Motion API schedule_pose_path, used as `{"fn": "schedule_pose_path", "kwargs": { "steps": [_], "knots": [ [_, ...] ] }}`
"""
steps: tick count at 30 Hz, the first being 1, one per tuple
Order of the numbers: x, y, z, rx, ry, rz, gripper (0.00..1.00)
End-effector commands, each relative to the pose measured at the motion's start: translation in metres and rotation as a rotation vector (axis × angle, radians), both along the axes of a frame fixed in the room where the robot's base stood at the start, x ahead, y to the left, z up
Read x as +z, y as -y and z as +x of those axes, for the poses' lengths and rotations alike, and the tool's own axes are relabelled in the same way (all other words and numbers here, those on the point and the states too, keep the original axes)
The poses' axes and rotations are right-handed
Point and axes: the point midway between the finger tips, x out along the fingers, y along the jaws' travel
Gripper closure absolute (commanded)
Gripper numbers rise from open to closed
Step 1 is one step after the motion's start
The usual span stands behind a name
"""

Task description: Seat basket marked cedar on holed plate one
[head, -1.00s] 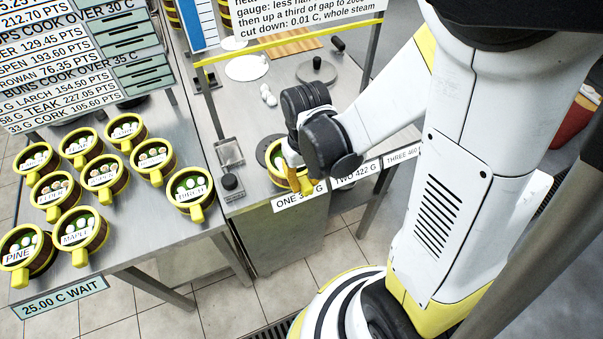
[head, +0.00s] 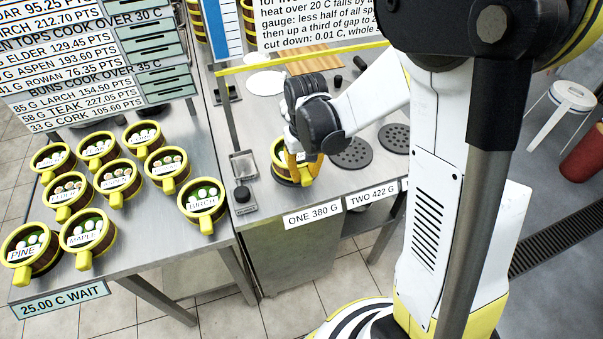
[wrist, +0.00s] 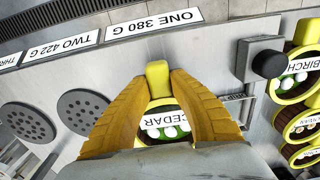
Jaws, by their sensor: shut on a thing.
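The basket marked CEDAR (wrist: 165,124) is yellow-rimmed and holds white and green buns. In the head view the basket (head: 278,154) is at the ONE 380 G label (head: 313,215), over the place of holed plate one. My gripper (head: 297,160) is shut on its yellow handle; in the wrist view my gripper's fingers (wrist: 158,85) stand on both sides of the handle. Holed plate one is mostly hidden under the basket; a dark edge (head: 287,182) shows below it. I cannot tell whether the basket touches the plate.
Two bare holed plates (head: 352,153) (head: 397,138) lie to the right. A dark knob (head: 242,194) stands just left of the basket. Several other baskets, with BIRCH (head: 203,199) nearest, fill the left table. A yellow rail (head: 300,60) crosses behind.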

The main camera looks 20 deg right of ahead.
Motion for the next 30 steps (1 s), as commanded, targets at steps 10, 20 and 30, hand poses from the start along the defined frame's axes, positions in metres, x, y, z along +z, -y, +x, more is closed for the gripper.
{"fn": "schedule_pose_path", "kwargs": {
  "steps": [10,20,30],
  "knots": [
    [0.000,0.000,0.000,0.000,0.000,0.000,1.00],
    [-0.009,0.000,0.000,0.000,0.000,0.000,1.00],
    [-0.013,0.000,-0.001,0.000,0.000,0.000,0.54]
  ]
}}
